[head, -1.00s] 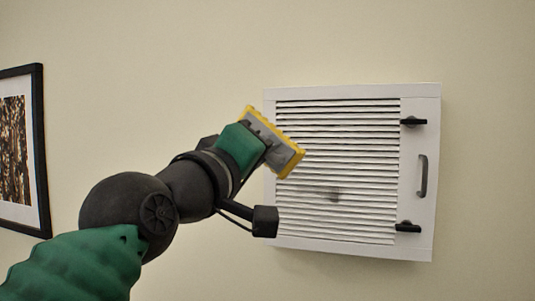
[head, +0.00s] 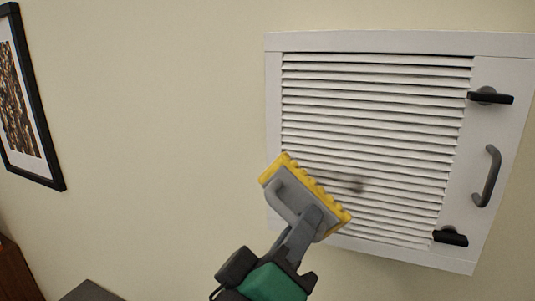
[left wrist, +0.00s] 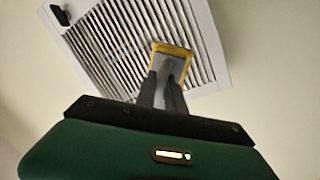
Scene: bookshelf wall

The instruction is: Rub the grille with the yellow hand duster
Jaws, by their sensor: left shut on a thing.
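The white louvred grille (head: 375,120) hangs on the wall at the right of the head view, with a dark smudge (head: 352,184) on its lower middle slats. It also shows in the left wrist view (left wrist: 110,38). The yellow hand duster (head: 335,213), with a grey back and handle, is tilted in front of the grille's lower left part. It shows in the left wrist view too (left wrist: 172,49). My left gripper (head: 300,237) is shut on the duster's grey handle. I cannot tell whether the yellow pad touches the slats. My right gripper is in neither view.
The grille's frame carries two black latches (head: 490,97) (head: 451,236) and a grey pull handle (head: 487,176) on its right side. A framed picture (head: 28,105) hangs at the far left. The wall between them is bare.

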